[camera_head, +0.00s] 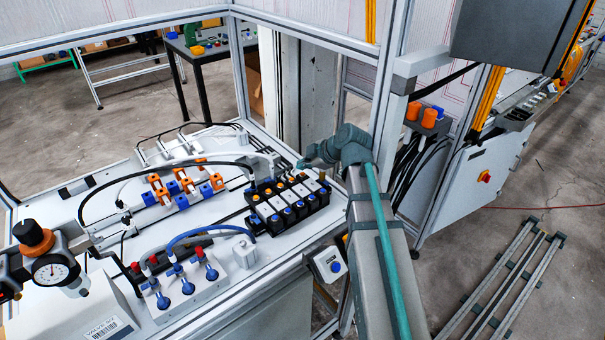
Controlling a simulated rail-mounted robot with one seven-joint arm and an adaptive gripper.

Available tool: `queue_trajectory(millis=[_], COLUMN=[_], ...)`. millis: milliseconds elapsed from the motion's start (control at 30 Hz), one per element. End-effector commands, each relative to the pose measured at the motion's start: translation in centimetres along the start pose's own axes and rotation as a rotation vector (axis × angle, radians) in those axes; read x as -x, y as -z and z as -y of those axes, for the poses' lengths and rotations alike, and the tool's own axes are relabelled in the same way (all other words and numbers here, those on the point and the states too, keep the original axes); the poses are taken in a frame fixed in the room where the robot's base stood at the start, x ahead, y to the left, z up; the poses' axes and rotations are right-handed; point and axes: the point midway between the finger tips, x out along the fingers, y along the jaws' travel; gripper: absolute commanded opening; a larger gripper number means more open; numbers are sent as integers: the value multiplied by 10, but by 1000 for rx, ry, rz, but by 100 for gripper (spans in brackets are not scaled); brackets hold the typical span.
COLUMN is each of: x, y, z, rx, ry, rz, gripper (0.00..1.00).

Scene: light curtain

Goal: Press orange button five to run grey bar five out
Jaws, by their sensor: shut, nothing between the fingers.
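A black valve block (288,211) stands on the white bench, with a row of small orange buttons (268,187) along its back edge and blue ones along its front. I cannot read any numbers, so I cannot tell which orange button is five. My gripper (300,165) is shut and empty, just behind the right half of the block. It appears close to the rear buttons, but I cannot tell whether it touches one. Several light grey cylinder-like parts (167,149) lie at the back of the bench; I cannot make out which is grey bar five.
Orange-and-blue fittings (180,188) and black hoses lie left of the block. A pressure gauge (51,269) and a red-and-blue valve group (178,279) stand in front. A frame post (393,85) rises behind my arm, right of the bench.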

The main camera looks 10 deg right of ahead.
Motion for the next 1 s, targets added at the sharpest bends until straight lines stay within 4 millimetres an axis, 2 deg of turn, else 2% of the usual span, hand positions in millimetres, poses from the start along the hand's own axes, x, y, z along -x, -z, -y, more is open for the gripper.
queue_trajectory(millis=[1000], x=[-6], y=[-5], z=[5], rx=[0], ry=[0], rz=[0], gripper=[0])
